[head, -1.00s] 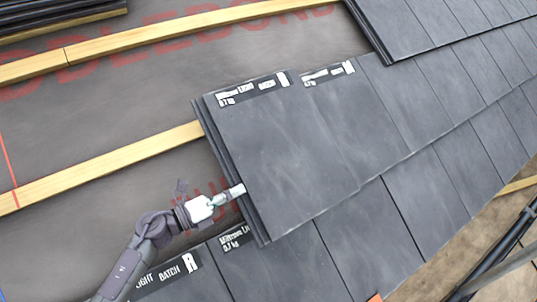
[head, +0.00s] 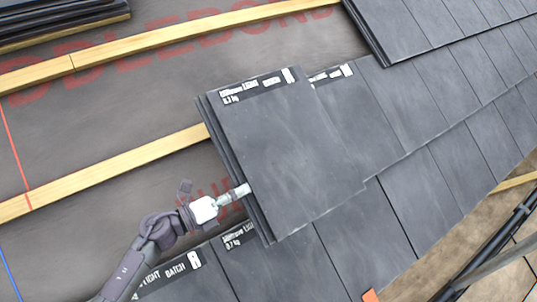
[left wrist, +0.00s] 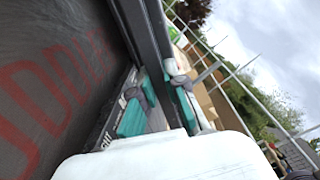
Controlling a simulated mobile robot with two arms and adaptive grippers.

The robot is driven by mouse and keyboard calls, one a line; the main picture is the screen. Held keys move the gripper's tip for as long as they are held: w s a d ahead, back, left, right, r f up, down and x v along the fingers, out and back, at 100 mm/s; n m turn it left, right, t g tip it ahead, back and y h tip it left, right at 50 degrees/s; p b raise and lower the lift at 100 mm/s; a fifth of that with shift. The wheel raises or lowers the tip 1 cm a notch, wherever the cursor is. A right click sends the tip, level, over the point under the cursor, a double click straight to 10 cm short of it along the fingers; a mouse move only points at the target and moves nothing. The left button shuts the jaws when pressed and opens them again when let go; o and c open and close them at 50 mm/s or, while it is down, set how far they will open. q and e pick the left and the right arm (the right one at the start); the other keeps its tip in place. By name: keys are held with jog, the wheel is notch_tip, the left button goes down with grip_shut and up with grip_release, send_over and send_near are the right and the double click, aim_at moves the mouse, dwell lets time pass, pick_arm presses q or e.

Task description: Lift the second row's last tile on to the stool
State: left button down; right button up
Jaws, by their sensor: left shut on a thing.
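The second row's last tile (head: 290,150) is a dark grey slab with a white printed label along its top edge. It overlaps the neighbouring tile (head: 350,125) and looks slightly raised and tilted over it. My left gripper (head: 243,190) is shut on the tile's left edge, near its lower half. In the left wrist view the teal-padded fingers (left wrist: 160,105) lie on either side of the dark tile edge (left wrist: 152,50). My right gripper is not in view. The stool is not seen in these frames.
Wooden battens (head: 110,172) cross the grey underlay (head: 110,120) to the left. Bottom-row tiles (head: 300,265) lie below, and upper-row tiles (head: 430,25) at top right. A tile stack (head: 65,22) sits at top left. Dark poles (head: 500,245) stand beyond the roof edge.

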aim_at(247, 205)
pick_arm(q)
jog(key=shift+r, duration=0.15)
jog(key=shift+s+d+r+p, duration=0.5)
jog(key=shift+s+p, duration=0.2)
jog(key=shift+s+d+r+p, duration=0.45)
jog(key=shift+s+d+p, duration=0.05)
jog(key=shift+s+p, duration=0.2)
jog(key=shift+s+d+r+p, duration=0.45)
jog(key=shift+s+p, duration=0.1)
jog(key=shift+s, duration=0.15)
jog(key=shift+s+d+r+p, duration=0.35)
jog(key=shift+s+d+p, duration=0.1)
jog(key=shift+s+p, duration=0.15)
jog(key=s+d+r+p, duration=0.3)
jog(key=s+d+p, duration=0.1)
jog(key=s, duration=0.2)
jog(key=shift+r, duration=0.25)
